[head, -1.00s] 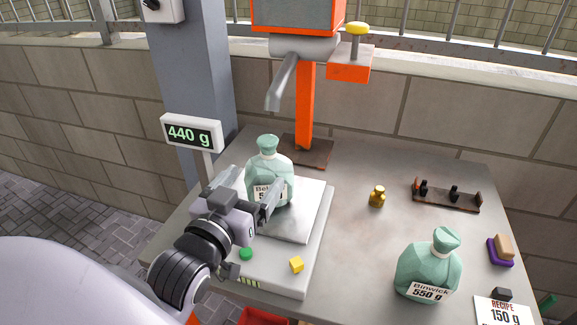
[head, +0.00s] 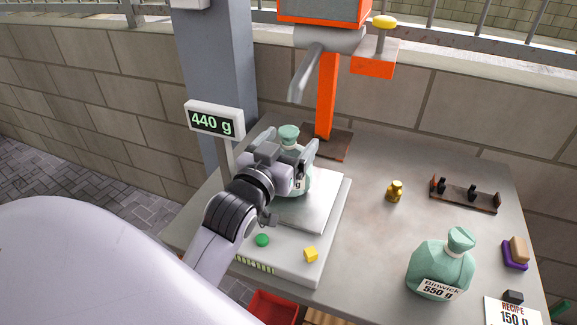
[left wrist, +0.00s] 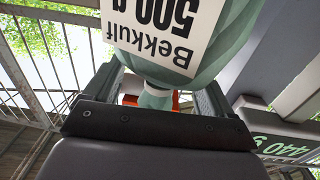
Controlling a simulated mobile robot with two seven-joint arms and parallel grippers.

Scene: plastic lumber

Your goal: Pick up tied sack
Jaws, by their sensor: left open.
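A green tied sack (head: 290,134) stands upright on the scale's metal plate (head: 323,213), mostly behind my left gripper. In the left wrist view the sack (left wrist: 228,65) fills the top middle and its label reads Bekkulf 500 g. My left gripper (head: 296,160) is open, with its fingers on either side of the sack; I cannot tell whether they touch it. A second green tied sack (head: 440,267), labelled Binwick 550 g, stands at the right front of the table. My right gripper is not in view.
The scale display (head: 214,121) reads 440 g. An orange stand (head: 327,95) with a grey spout rises behind the scale. A brass weight (head: 394,191), a small rack (head: 465,195) and a recipe card (head: 511,310) are on the right. The table's middle is mostly clear.

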